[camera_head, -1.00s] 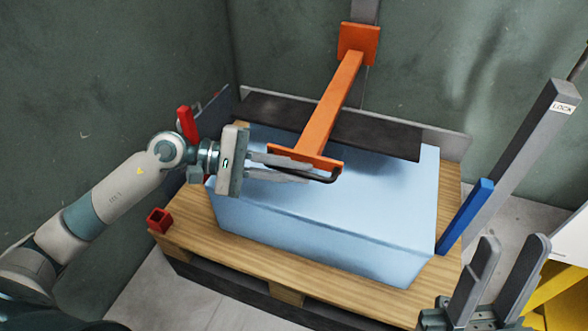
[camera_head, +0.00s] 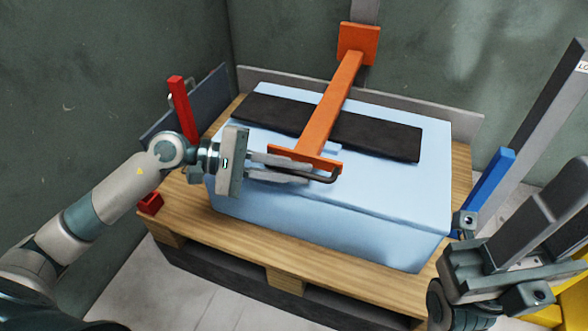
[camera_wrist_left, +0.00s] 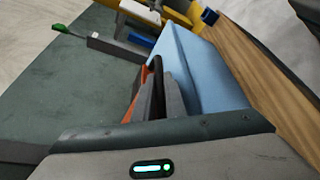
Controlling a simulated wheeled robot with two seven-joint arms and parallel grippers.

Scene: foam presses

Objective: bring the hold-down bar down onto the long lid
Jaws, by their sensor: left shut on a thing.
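The orange hold-down bar (camera_head: 325,110) runs forward from its orange bracket (camera_head: 358,43) to a crosspiece with a black handle (camera_head: 328,179). A long dark pad (camera_head: 385,138) crosses beneath the bar. The light-blue block (camera_head: 385,185), which I take as the long lid, lies below; whether the pad touches it I cannot tell. My left gripper (camera_head: 300,174) is shut on the handle, above the block's near left part. It also shows in the left wrist view (camera_wrist_left: 162,92). My right gripper (camera_head: 540,240) hangs at the right edge, partly cut off; its opening is unclear.
The block rests on a wooden pallet (camera_head: 215,240). A red post (camera_head: 183,110) and red socket (camera_head: 150,203) stand at left. A blue lever (camera_head: 490,177) and a grey post (camera_head: 545,115) stand at right. A low grey plate (camera_head: 450,122) is behind.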

